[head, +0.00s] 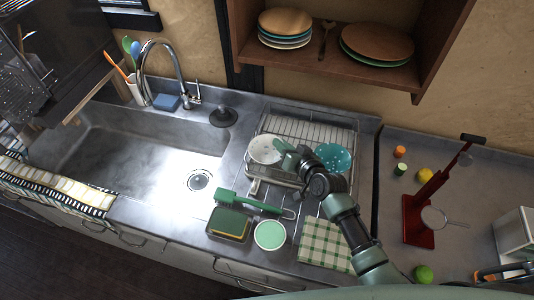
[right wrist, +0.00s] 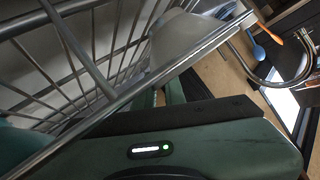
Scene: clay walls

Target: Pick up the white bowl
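The white bowl (head: 262,149) sits in the left part of the metal dish rack (head: 310,128). In the right wrist view its pale side (right wrist: 182,38) shows behind a rack bar. My right gripper (head: 284,152) reaches in from the lower right, with its green fingers at the bowl's right rim. In the right wrist view the two fingers (right wrist: 160,94) point towards the bowl with a narrow gap between them. The rack bar and gripper body hide their tips, so I cannot tell whether they hold the rim. My left gripper is not in view.
A teal speckled bowl (head: 333,157) stands in the rack right of my gripper. The sink (head: 130,145) and faucet (head: 160,70) are to the left. A green brush (head: 250,203), a sponge box (head: 229,224) and a checkered cloth (head: 325,243) lie in front. A shelf (head: 325,60) hangs above.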

